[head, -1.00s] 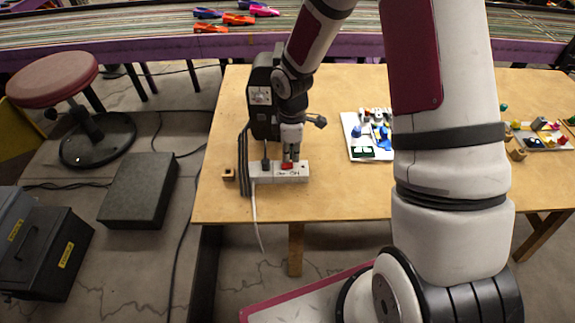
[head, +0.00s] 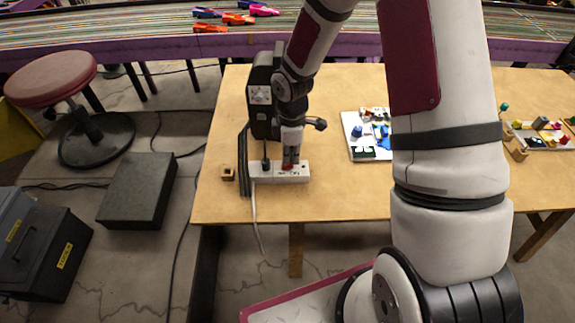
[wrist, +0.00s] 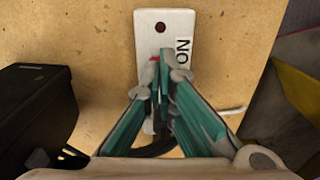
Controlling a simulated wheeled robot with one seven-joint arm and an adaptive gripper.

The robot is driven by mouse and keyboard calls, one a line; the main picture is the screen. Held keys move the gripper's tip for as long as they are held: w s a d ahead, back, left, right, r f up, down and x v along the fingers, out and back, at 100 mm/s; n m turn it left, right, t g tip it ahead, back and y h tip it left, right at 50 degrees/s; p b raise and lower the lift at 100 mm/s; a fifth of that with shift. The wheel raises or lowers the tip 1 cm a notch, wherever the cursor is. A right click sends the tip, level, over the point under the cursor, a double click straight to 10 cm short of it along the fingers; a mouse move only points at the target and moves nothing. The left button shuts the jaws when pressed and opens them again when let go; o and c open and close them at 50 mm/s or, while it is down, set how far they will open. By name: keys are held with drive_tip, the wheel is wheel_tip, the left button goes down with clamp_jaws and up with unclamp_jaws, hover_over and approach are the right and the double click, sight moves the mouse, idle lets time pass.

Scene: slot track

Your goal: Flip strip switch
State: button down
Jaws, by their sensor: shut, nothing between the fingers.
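The white power strip (head: 300,173) lies near the front left of the wooden table. Its red switch is mostly hidden under my fingertips; a sliver of red shows in the wrist view (wrist: 153,59). In the wrist view the white strip (wrist: 148,20) has a dark red round spot (wrist: 160,28) at its far end and an "ON" label (wrist: 182,58) beside the switch. My gripper (head: 288,166) points down over the switch with its fingers shut and nothing between them. The fingertips (wrist: 160,75) appear at or just above the switch; contact cannot be told.
A black box-shaped device (head: 262,118) stands behind the strip. A dark plug (head: 265,165) and cables are at the strip's left, beside a small wooden block (head: 227,173). A white tray of parts (head: 356,140) lies to the right. The table front is clear.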

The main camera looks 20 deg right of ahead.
drive_tip(key=shift+f+b, duration=0.3)
drive_tip(key=shift+f, duration=0.3)
idle(0.3)
drive_tip(key=shift+r+p, duration=2.15)
drive_tip(key=shift+r, duration=1.4)
drive_tip(key=s+d+r+m+t+h, duration=0.1)
drive_tip(key=s+r+m, duration=0.25)
drive_tip(key=r, duration=0.65)
drive_tip(key=s+d+r+m+t, duration=0.1)
drive_tip(key=s+r+m, duration=0.3)
drive_tip(key=r, duration=0.7)
drive_tip(key=s+a+r+m+t, duration=0.1)
drive_tip(key=s+r+m, duration=0.2)
drive_tip(key=s, duration=0.6)
drive_tip(key=s+r+m+t+y, duration=0.1)
drive_tip(key=s+r+m, duration=0.3)
drive_tip(key=s, duration=0.5)
wheel_tip(320, 180, up, 2)
drive_tip(key=shift+a+r+t, duration=0.2)
drive_tip(key=shift+a+t, duration=0.15)
drive_tip(key=shift+t, duration=0.05)
